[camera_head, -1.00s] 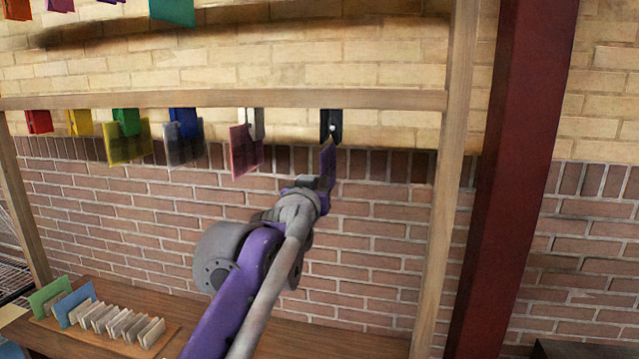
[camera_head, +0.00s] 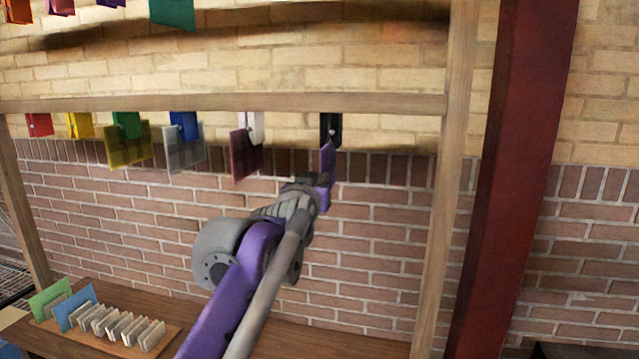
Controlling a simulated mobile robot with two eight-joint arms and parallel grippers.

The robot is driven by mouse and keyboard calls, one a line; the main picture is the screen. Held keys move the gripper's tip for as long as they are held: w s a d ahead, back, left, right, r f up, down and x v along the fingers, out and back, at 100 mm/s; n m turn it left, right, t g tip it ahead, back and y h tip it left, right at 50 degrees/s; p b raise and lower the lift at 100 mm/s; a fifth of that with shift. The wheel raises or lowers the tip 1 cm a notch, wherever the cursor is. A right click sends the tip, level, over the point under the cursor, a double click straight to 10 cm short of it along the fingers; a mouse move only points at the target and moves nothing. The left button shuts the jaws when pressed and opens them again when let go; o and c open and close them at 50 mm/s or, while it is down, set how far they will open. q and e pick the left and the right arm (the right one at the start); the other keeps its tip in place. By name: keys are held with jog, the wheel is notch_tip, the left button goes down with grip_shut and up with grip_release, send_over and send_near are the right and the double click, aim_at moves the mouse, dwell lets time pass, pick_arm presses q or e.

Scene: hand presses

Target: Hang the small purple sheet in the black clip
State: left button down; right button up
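The black clip (camera_head: 330,124) hangs from the lower wooden rail, rightmost in the row. The small purple sheet (camera_head: 327,162) stands upright right under the clip, its top edge at the clip's lower end. I cannot tell whether the clip's jaws are around it.
A white clip (camera_head: 256,126) with a dark pink sheet (camera_head: 245,157) hangs to the left, with green and blue clips holding sheets further left. A wooden post (camera_head: 446,200) stands to the right. A rack of sheets (camera_head: 120,325) sits on the table below.

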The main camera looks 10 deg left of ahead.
pick_arm(q)
jog(key=shift+r+p, duration=0.35)
jog(key=shift+r, duration=1.15)
jog(key=c, duration=0.8)
grip_release()
jog(key=shift+o, duration=0.2)
jog(key=shift+s, duration=0.15)
jog(key=s+b, duration=0.1)
jog(key=s, duration=0.5)
jog(key=shift+s, duration=0.4)
